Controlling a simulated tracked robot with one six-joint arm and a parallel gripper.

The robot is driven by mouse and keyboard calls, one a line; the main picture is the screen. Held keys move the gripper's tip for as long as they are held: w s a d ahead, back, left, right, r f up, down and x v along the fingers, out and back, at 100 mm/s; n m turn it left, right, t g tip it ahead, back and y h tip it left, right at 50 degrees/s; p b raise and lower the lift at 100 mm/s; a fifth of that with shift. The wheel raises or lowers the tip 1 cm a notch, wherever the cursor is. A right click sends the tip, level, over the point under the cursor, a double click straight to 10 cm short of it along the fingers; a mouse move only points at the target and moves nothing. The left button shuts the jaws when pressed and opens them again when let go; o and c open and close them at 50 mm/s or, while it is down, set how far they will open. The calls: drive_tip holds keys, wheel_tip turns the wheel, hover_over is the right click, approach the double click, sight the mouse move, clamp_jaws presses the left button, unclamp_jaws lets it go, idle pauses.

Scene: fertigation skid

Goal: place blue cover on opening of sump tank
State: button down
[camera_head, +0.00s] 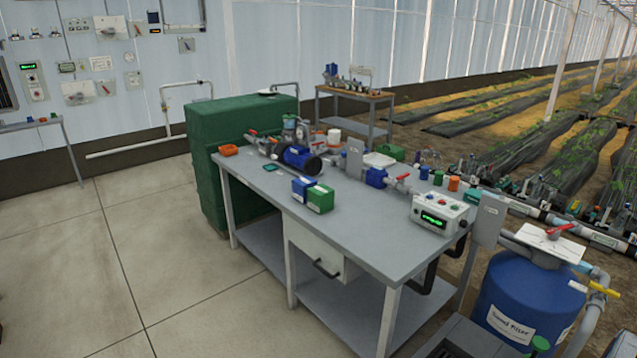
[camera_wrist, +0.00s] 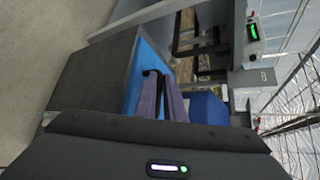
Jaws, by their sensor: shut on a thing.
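In the wrist view, turned on its side, my gripper (camera_wrist: 163,82) shows as two purplish fingers. They are closed at the black handle of a flat blue cover (camera_wrist: 146,58). The cover lies along the top side of a dark grey box (camera_wrist: 92,70), which looks like the sump tank. I cannot tell whether the cover touches the tank or hangs just above it. In the head view, a grey tank top (camera_head: 462,331) with a dark opening shows at the bottom edge, partly cut off. My gripper and the cover are not visible there.
A grey workbench (camera_head: 375,243) with pumps, boxes and a controller (camera_head: 439,213) stands beside the tank. A blue filter vessel (camera_head: 521,300) with pipes and a yellow-handled valve stands close on the right. Open floor (camera_head: 60,265) lies to the left.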

drive_tip(key=w+a+r+n+y, duration=0.2)
drive_tip(key=w+a+r, duration=0.3)
drive_tip(key=a+r, duration=0.7)
drive_tip(key=w+a+r+n+g+y, duration=0.1)
drive_tip(key=w+a+r+n+y, duration=0.2)
drive_tip(key=a+r, duration=0.9)
drive_tip(key=w+a+y, duration=0.1)
drive_tip(key=a, duration=0.5)
drive_tip(key=shift+w+a+n+g, duration=0.3)
drive_tip(key=shift+w+a, duration=0.1)
